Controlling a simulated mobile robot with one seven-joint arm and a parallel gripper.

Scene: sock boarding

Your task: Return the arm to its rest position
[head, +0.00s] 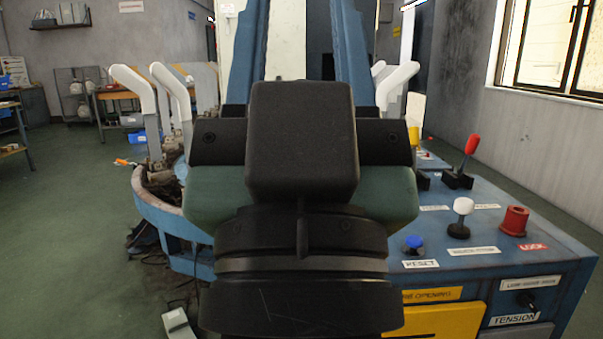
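A large black and dark green jointed body fills the middle of the head view, close to the camera. It looks like my own arm, folded upright, but I cannot be sure of every part. No gripper fingers can be made out. The boarding machine stands behind it, with several white sock forms (136,98) rising from its round blue base (165,219) on the left. More white forms (396,84) show at the right, partly hidden by the black body.
At the right is a blue control console (560,237) with a red-handled lever (471,146), white knob (463,206), blue reset button (414,242) and red lock part (514,220). A small grey pedal (178,324) is on the floor. Open green floor (60,230) lies left.

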